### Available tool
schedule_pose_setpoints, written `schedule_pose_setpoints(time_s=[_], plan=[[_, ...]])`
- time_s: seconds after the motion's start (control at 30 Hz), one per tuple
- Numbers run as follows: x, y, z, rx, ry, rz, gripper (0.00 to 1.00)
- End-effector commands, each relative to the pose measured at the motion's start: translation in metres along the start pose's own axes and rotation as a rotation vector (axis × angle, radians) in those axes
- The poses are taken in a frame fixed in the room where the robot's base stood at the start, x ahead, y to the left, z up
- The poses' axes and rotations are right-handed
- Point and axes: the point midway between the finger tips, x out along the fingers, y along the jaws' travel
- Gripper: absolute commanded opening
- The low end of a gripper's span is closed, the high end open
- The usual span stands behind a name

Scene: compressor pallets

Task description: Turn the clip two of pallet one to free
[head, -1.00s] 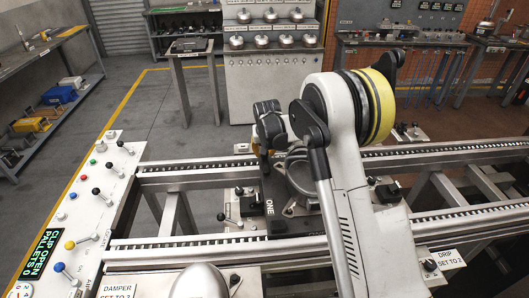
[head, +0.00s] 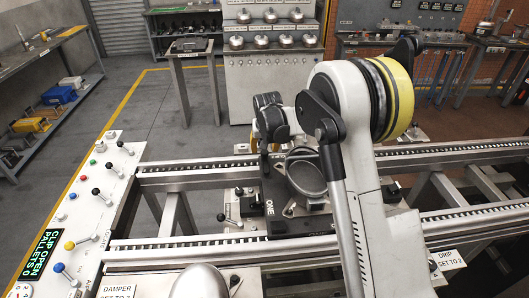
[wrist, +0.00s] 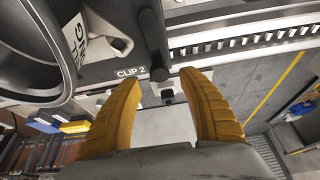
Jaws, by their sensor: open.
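Pallet one (head: 272,222) is a dark plate marked ONE on the rail line in the head view, with a round metal housing (head: 308,178) on it. In the wrist view, clip two (wrist: 153,40) is a black lever beside a "CLIP 2" label (wrist: 131,71). My gripper (wrist: 160,76) is open and empty. Its two orange fingers are spread, with the lever's near end between and just beyond the tips; I cannot tell if they touch. In the head view my gripper (head: 265,148) is over the pallet's far end, and clip two cannot be made out there.
A control panel (head: 100,200) with several levers and buttons stands at the left; its display (head: 45,253) reads "CLIP OPEN PALLETS 0". The rails (head: 190,244) run across the front and back of the pallet. Small black-handled levers (head: 226,216) stand left of the pallet.

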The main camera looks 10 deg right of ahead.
Motion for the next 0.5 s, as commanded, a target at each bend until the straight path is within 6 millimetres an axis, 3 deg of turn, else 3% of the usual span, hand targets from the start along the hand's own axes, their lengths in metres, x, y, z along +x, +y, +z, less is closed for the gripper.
schedule_pose_setpoints(time_s=[0.2, 0.5], plan=[[-0.050, 0.000, 0.001, 0.000, 0.000, 0.000, 0.49], [-0.083, 0.000, 0.000, 0.000, 0.000, 0.000, 0.49]])
